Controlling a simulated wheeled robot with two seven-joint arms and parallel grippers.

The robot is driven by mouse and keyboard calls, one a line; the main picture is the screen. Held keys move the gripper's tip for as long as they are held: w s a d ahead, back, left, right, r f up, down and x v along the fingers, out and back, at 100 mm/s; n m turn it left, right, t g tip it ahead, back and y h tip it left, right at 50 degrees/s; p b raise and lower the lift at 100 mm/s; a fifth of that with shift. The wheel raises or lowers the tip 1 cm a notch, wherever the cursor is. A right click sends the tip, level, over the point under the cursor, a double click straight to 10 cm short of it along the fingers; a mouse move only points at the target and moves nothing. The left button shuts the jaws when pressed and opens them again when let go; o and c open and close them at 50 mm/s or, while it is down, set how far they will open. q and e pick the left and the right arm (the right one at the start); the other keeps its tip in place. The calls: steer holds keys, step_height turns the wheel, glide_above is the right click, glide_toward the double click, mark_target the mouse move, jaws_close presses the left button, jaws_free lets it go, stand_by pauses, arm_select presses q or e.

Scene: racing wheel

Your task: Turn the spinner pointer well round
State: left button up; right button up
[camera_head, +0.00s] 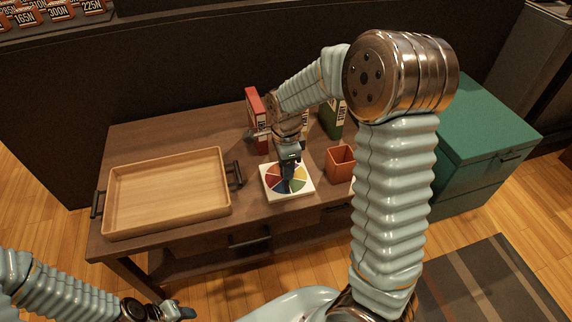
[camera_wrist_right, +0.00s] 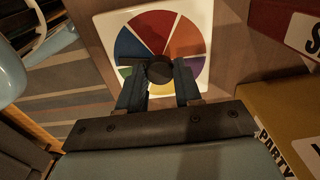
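The spinner (camera_head: 306,191) is a white square board with a multicoloured wheel, lying at the table's front edge; it fills the top of the right wrist view (camera_wrist_right: 203,16). My right gripper (camera_head: 287,186) is low over the wheel, pointing down. In the wrist view its fingers (camera_wrist_right: 157,82) are apart, with the hub between or just beyond their tips; contact cannot be told. My left gripper (camera_head: 182,312) is at the bottom left, away from the table, its opening unclear.
A wooden tray (camera_head: 167,231) with dark handles sits on the table (camera_head: 150,134) left of the spinner. An orange cup (camera_head: 340,164) is close on its right. A red box (camera_head: 256,108) and a green box (camera_head: 331,122) stand behind. A green cabinet (camera_head: 490,125) is at right.

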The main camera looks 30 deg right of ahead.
steer(key=o, duration=0.4)
step_height(320, 180, up, 14)
steer(key=p, duration=0.2)
stand_by(0.6)
